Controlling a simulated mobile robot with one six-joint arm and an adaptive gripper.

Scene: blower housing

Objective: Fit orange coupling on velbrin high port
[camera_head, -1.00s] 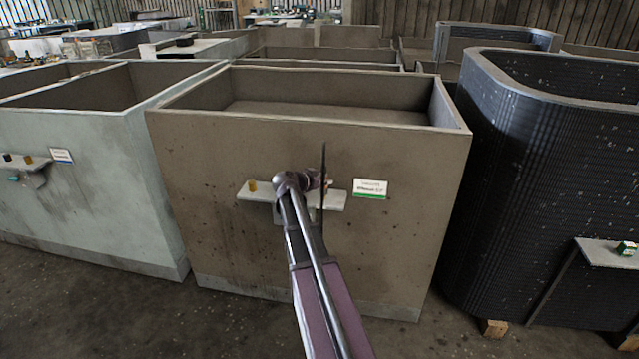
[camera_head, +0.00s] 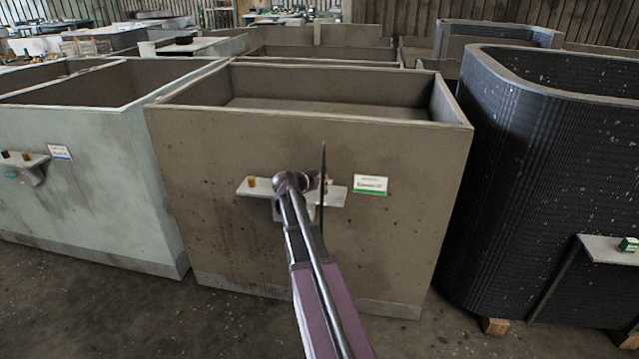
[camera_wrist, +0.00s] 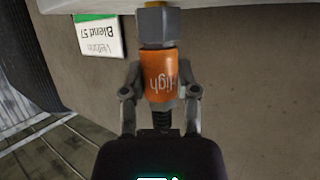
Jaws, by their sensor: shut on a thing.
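In the wrist view an orange coupling (camera_wrist: 160,76) printed "High", upside down in the picture, sits between the fingers of my gripper (camera_wrist: 160,92). The fingers are shut on its lower end. A grey block-like piece (camera_wrist: 156,26) meets its upper end; I cannot tell whether it belongs to the coupling or is the port. A bit of yellow shows above that at the picture's edge. In the head view my gripper (camera_head: 313,181) is at the pale shelf (camera_head: 333,197) on the brown tank's front, and my arm hides most of the detail there.
A sign reading "Velbrin Blend 57" (camera_wrist: 97,34) is on the wall; it also shows right of the shelf in the head view (camera_head: 371,185). A small yellow cylinder (camera_head: 252,182) stands at the shelf's left end. A black ribbed tank (camera_head: 545,180) stands at the right.

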